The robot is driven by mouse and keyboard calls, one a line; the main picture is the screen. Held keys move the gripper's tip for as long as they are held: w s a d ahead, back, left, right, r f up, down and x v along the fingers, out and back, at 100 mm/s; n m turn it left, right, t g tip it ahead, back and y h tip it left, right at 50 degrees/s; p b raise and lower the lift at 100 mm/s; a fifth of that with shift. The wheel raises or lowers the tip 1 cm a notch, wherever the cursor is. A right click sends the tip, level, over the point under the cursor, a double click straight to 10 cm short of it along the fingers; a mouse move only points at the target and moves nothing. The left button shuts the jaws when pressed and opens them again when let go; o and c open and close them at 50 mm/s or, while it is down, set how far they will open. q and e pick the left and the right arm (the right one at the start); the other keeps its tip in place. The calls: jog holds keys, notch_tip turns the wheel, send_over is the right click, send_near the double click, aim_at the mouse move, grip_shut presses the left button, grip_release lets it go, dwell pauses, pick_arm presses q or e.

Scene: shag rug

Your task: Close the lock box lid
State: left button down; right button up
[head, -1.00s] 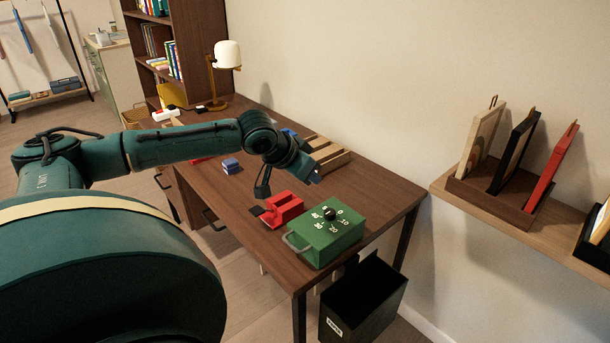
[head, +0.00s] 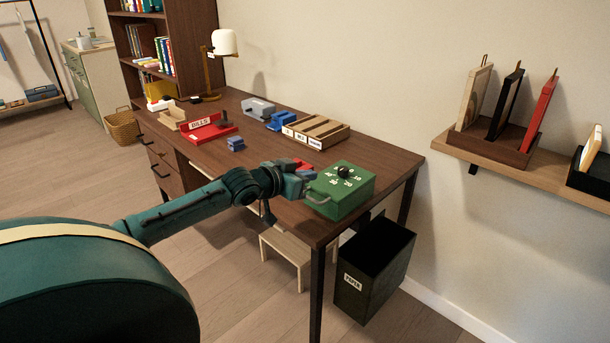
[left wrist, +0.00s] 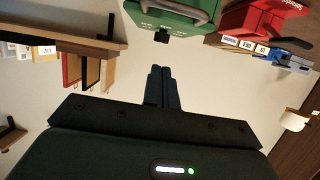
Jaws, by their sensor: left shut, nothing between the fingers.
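The green lock box (head: 345,198) stands at the desk's front right corner. Its lid, with a black dial and white numbers, lies flat on top, with no gap that I can see. A grey handle (head: 317,196) is on its near left side. My left gripper (head: 308,176) is just left of the box, near the handle. In the left wrist view its two fingers (left wrist: 161,72) are together and empty, with the green box (left wrist: 160,17) and its handle above them. I cannot tell if they touch the box. My right gripper is out of view.
A red item (head: 303,163) is partly hidden behind my left gripper. A dark bin (head: 375,272) and a stool (head: 287,250) are below.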

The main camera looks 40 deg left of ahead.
aim_at(311, 198)
pick_arm(q)
jog(key=shift+t, duration=0.8)
jog(key=shift+s+f+b, duration=0.25)
jog(key=shift+f+b, duration=0.05)
jog(key=shift+f, duration=0.8)
jog(key=shift+s+f+b, duration=0.2)
jog(key=shift+f+b, duration=0.15)
jog(key=shift+f, duration=0.8)
jog(key=shift+s+f+b, duration=0.25)
jog(key=shift+f+b, duration=0.05)
jog(key=shift+f, duration=0.8)
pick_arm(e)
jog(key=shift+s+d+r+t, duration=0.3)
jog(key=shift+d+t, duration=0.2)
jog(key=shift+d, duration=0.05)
pick_arm(q)
jog(key=shift+f, duration=0.1)
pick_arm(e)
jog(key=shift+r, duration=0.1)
